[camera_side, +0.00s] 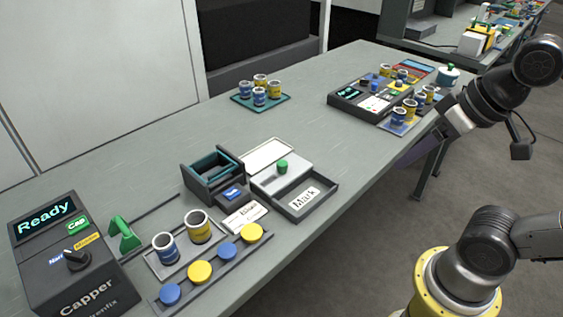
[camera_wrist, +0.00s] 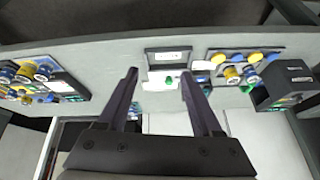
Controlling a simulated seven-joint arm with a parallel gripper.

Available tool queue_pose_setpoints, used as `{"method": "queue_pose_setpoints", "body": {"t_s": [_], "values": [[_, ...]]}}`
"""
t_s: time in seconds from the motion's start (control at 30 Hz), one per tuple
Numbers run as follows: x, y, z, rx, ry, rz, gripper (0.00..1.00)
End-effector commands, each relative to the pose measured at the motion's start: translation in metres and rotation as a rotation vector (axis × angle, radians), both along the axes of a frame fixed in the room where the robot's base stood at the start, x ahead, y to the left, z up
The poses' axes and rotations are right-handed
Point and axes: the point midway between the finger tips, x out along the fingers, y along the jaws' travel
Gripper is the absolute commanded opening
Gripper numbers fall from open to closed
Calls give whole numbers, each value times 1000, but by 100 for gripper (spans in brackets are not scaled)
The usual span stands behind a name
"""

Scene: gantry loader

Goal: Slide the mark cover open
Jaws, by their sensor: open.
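The mark cover (camera_side: 267,184) is a pale grey plate with a green knob (camera_side: 282,166). It lies at the left, rear side of a dark frame (camera_side: 325,199) whose near part carries a white "Mark" label (camera_side: 303,197). In the wrist view the green knob (camera_wrist: 168,80) shows between the fingers, below the dark frame (camera_wrist: 168,48). My gripper (camera_wrist: 158,72) is open and empty, held well above the table and apart from the knob. In the side view its purple fingers show at the right, past the table edge.
A dark open box (camera_side: 212,185) stands beside the cover. The Capper machine (camera_side: 75,265) and a tray with two cups (camera_side: 163,258) are at the left front. A teal mat with several cups (camera_side: 240,99) and a dark panel (camera_side: 345,98) are farther back. The mid-table (camera_side: 290,120) is clear.

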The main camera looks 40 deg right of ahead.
Motion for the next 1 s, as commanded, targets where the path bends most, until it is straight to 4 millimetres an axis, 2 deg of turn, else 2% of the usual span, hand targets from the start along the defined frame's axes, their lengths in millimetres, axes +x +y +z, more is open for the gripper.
{"method": "queue_pose_setpoints", "body": {"t_s": [0.1,0.3,0.5,0.63,0.77,0.9,1.0], "values": [[23,0,29,43,20,-81,67],[74,2,64,101,87,-203,67],[142,6,78,139,182,-317,67],[188,9,72,150,245,-375,67],[233,14,54,149,311,-416,67],[273,18,24,136,377,-431,67],[292,21,1,125,416,-430,67]]}}
